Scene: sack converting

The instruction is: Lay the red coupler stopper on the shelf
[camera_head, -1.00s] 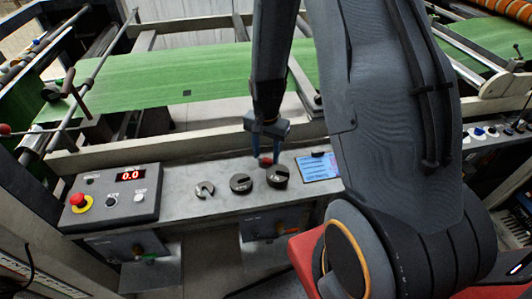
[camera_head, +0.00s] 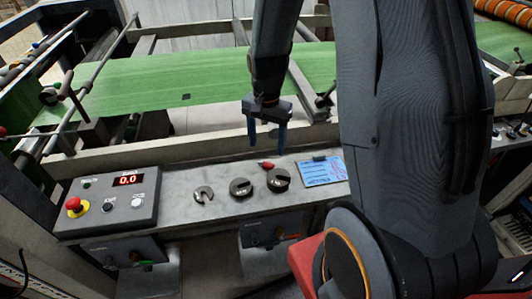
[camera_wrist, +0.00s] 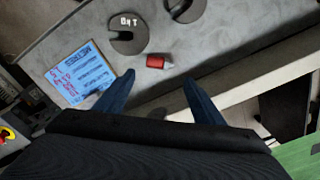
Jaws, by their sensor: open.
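The red coupler stopper (camera_head: 267,165) lies on its side on the grey shelf (camera_head: 215,176), just behind the dark slotted discs. In the wrist view the stopper (camera_wrist: 156,62) shows a red body with a small pale end, lying between a disc and the shelf's edge. My gripper (camera_head: 267,146) is above the shelf, over and slightly behind the stopper. Its blue fingers are apart with nothing between them, and the stopper is clear of them. In the wrist view the gripper's fingertips (camera_wrist: 157,80) point toward the stopper from either side.
A blue printed card (camera_head: 322,171) lies at right, and a control box (camera_head: 108,203) with a red button at left. A pale beam (camera_head: 180,150) and green belt (camera_head: 150,85) lie behind.

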